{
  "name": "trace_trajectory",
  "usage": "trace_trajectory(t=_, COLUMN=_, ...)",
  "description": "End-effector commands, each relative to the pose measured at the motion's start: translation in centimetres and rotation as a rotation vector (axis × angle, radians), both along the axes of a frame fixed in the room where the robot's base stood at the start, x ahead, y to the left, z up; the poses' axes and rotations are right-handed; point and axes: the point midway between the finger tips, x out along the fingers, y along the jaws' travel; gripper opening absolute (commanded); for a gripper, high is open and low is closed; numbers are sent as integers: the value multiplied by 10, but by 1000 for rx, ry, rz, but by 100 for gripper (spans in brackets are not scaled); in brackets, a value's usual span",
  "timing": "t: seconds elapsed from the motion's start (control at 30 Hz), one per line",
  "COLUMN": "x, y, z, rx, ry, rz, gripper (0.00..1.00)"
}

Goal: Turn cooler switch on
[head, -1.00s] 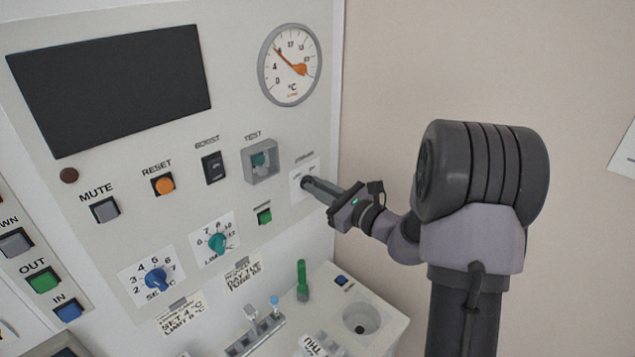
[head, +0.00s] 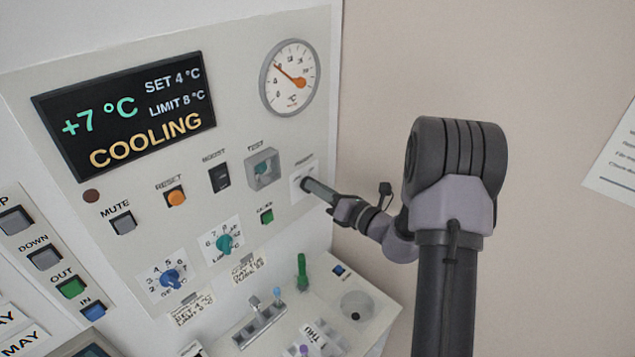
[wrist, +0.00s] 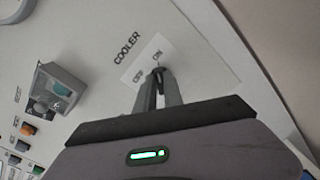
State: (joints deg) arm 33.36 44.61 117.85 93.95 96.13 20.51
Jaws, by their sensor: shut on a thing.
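The cooler switch (wrist: 159,78) is a small dark lever on a white plate marked OFF and ON, under the word COOLER. In the wrist view its lever sits between the fingertips of my gripper (wrist: 158,88), on the ON side of the plate. In the head view my gripper (head: 310,185) reaches the panel from the right, its jaws shut at the switch plate (head: 305,172); the lever itself is hidden there. The display (head: 125,115) is lit and reads +7 °C, SET 4 °C, LIMIT 8 °C and COOLING.
A round gauge (head: 291,78) is above the switch. A shrouded test switch (head: 262,168) is to its left, with a green button (head: 266,216) below. A ledge (head: 375,325) with a green-handled item (head: 302,272) lies lower down.

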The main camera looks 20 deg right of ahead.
Motion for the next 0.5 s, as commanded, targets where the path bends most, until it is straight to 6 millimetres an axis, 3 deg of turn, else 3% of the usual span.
trace_trajectory(t=0.5, x=1, y=-1, z=0, rx=96, ry=38, rz=-1, gripper=0)
